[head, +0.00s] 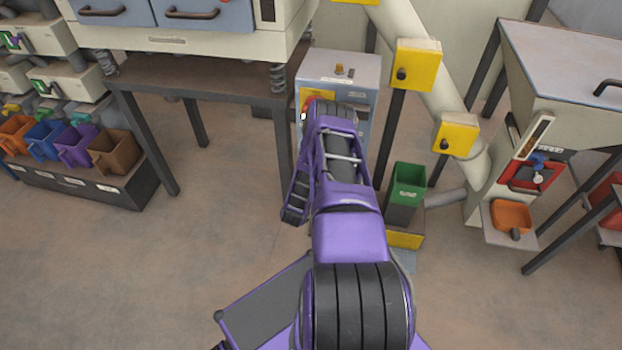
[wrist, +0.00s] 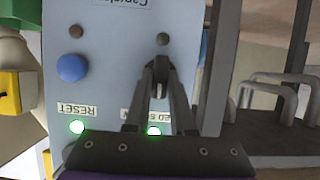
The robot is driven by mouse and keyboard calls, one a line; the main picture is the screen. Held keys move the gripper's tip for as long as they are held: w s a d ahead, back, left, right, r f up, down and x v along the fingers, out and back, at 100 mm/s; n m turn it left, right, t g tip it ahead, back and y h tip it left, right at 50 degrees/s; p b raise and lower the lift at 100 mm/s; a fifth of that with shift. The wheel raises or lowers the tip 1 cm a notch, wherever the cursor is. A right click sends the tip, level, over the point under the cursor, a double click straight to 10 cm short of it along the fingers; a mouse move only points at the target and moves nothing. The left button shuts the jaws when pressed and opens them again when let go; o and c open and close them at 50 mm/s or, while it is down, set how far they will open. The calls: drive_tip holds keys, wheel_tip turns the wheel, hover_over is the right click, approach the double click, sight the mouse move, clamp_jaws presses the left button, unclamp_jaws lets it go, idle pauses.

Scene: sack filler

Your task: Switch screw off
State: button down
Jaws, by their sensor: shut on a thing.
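In the wrist view, which is upside down, a grey control panel (wrist: 110,55) fills the middle. My gripper (wrist: 158,80) is shut on a small dark rotary switch (wrist: 160,65); the fingertips cover much of it, so its exact angle is hard to tell. The label by the switch is partly hidden by a finger and ends like "screw". A green lamp (wrist: 153,131) in the same column glows. In the head view the control box (head: 340,68) stands at the centre back, and my arm covers much of its front.
Beside the switch is a blue button (wrist: 72,68) labelled RESET, with another glowing green lamp (wrist: 77,127). A table (head: 190,75) stands left of the box.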

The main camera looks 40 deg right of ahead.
drive_tip(key=shift+w+a+n+g+h+b, duration=0.2)
drive_tip(key=shift+n+g+h, duration=0.45)
drive_tip(key=shift+n, duration=0.65)
drive_tip(key=shift+w+d+n+g+h+b, duration=0.1)
drive_tip(key=shift+n+g+h+b, duration=0.3)
drive_tip(key=shift+n+h, duration=0.7)
drive_tip(key=shift+s+f+n+y, duration=0.1)
drive_tip(key=shift+n+y, duration=0.15)
drive_tip(key=shift+n, duration=0.15)
drive_tip(key=c, duration=0.8)
unclamp_jaws()
drive_tip(key=shift+o, duration=0.2)
drive_tip(key=shift+a, duration=0.15)
drive_tip(key=p+v, duration=0.2)
drive_tip(key=v, duration=1.5)
drive_tip(key=shift+a, duration=0.15)
